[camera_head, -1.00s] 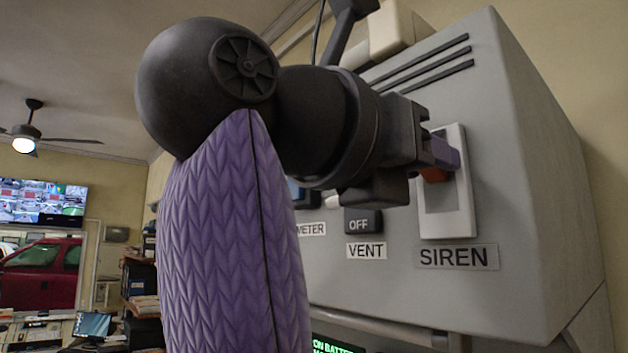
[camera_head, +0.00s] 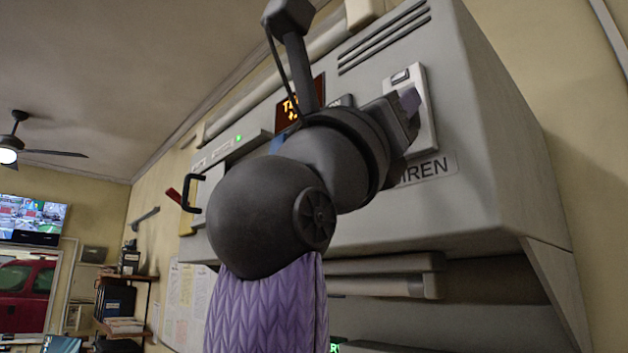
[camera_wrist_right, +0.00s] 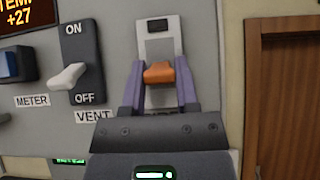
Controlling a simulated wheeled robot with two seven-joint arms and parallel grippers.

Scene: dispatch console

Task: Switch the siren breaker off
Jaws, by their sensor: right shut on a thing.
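The siren breaker's pale plate (camera_head: 423,130) is at the right of the grey console front, above the SIREN label (camera_head: 431,168). In the right wrist view the plate (camera_wrist_right: 172,40) has a dark window (camera_wrist_right: 157,25) near its top and an orange lever (camera_wrist_right: 159,73). My right gripper (camera_wrist_right: 158,88) has its purple fingers on either side of the lever and is shut on it. In the head view this gripper (camera_head: 411,102) is at the plate, and its wrist hides the lever. My left gripper is not in view.
Left of the siren plate is the VENT switch (camera_wrist_right: 80,62), with a white lever and ON and OFF marks. A blue METER switch (camera_wrist_right: 15,65) is further left. A black handle (camera_head: 196,192) stands out from the console's left part. A wooden door (camera_wrist_right: 283,90) is at the right.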

